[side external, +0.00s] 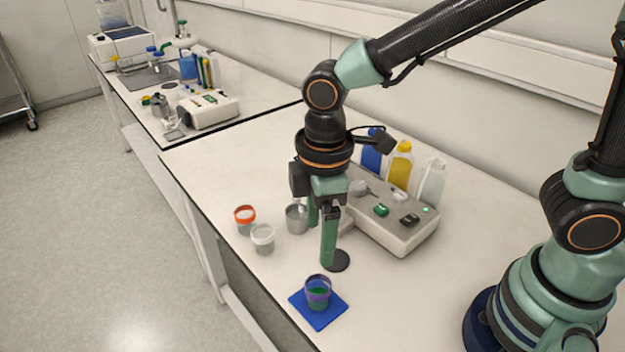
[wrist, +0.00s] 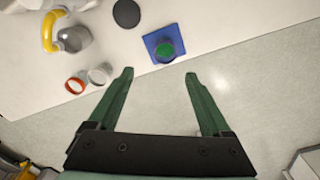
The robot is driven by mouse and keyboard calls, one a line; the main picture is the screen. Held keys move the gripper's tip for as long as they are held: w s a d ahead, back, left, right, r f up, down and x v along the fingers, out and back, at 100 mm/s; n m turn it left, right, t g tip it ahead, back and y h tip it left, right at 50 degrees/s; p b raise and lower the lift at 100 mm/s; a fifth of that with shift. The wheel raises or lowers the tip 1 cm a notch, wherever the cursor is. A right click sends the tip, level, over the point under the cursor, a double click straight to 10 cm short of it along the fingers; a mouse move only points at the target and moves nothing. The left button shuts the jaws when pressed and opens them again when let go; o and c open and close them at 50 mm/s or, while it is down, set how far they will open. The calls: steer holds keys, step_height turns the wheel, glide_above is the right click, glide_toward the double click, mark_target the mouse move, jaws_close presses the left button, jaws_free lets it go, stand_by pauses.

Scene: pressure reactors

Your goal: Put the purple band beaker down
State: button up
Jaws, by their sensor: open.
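The purple band beaker (side external: 318,293) stands upright on a blue mat (side external: 329,316) near the front edge of the bench, with green contents inside. In the wrist view the beaker (wrist: 165,53) also sits on the blue mat (wrist: 176,36), just beyond the fingertips. My gripper (side external: 320,246) is open and empty, pointing down behind the beaker and apart from it. Its two green fingers are spread wide in the wrist view (wrist: 158,75), with nothing between them.
An orange-rimmed beaker (side external: 245,222), a white-rimmed beaker (side external: 263,241) and a grey cup (side external: 296,219) stand left of my gripper. A dark disc (side external: 339,261) lies close to the fingers. A grey device (side external: 400,236) and several bottles (side external: 399,166) stand behind.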

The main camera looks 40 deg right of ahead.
steer(key=d+r+m+t, duration=0.2)
steer(key=d+r+m, duration=0.3)
steer(key=d, duration=0.4)
steer(key=d+r+m+t, duration=0.3)
steer(key=d+r+m, duration=0.2)
steer(key=d, duration=0.5)
steer(key=m, duration=0.2)
steer(key=shift+m, duration=0.4)
